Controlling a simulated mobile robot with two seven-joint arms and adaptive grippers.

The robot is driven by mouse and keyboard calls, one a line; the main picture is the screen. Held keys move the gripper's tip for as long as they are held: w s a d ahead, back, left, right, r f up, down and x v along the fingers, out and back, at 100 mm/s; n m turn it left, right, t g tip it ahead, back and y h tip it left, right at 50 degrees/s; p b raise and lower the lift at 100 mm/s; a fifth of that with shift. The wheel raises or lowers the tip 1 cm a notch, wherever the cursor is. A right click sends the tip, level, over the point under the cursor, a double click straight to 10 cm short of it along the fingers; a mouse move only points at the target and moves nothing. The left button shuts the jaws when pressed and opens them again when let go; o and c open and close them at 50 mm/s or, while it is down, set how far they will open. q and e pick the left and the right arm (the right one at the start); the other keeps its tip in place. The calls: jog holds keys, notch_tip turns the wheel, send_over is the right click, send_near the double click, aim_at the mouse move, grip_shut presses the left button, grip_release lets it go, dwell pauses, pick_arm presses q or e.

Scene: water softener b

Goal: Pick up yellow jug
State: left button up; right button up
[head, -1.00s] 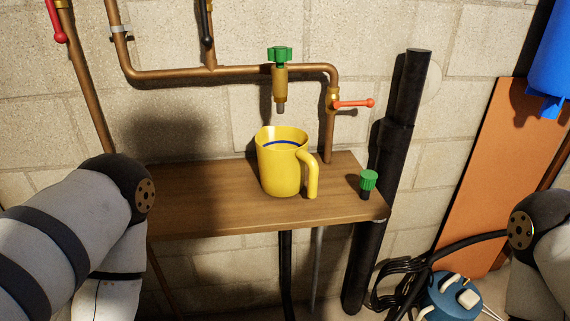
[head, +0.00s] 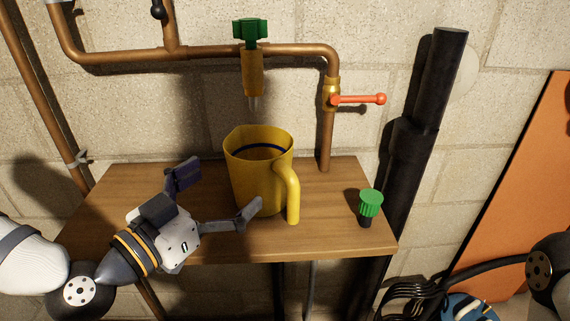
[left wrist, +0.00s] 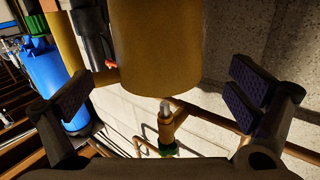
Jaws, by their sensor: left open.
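The yellow jug (head: 256,185) stands upright on the wooden shelf (head: 325,235), under a brass tap with a green knob. Its handle (head: 292,197) faces front right. A dark blue line shows inside the jug. My left gripper (head: 222,196) is open at the jug's front left, one finger towards its left side and the other in front of it. In the left wrist view, the jug (left wrist: 155,50) shows at the top, between the spread fingers but beyond their tips in part; contact cannot be told. My right gripper is not in view.
The brass tap (head: 253,75) hangs just above the jug. A red lever valve (head: 358,99) is on the pipe to the right. A small green-capped part (head: 369,206) stands on the shelf's right end. A black pipe (head: 424,100) rises beside the shelf.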

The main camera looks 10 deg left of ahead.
aim_at(275, 148)
pick_arm(q)
jog(key=shift+w+d+f+b, duration=0.3)
jog(key=shift+w+b, duration=0.25)
jog(key=shift+w, duration=0.1)
jog(key=shift+w+d+f+b, duration=0.3)
jog(key=shift+w+b, duration=0.2)
jog(key=shift+w, duration=0.1)
jog(key=x, duration=0.5)
jog(key=r+x, duration=0.1)
jog(key=x, duration=0.2)
jog(key=shift+w+d+b, duration=0.1)
jog(key=shift+w+b, duration=0.05)
jog(key=shift+b, duration=0.2)
jog(key=c, duration=1.1)
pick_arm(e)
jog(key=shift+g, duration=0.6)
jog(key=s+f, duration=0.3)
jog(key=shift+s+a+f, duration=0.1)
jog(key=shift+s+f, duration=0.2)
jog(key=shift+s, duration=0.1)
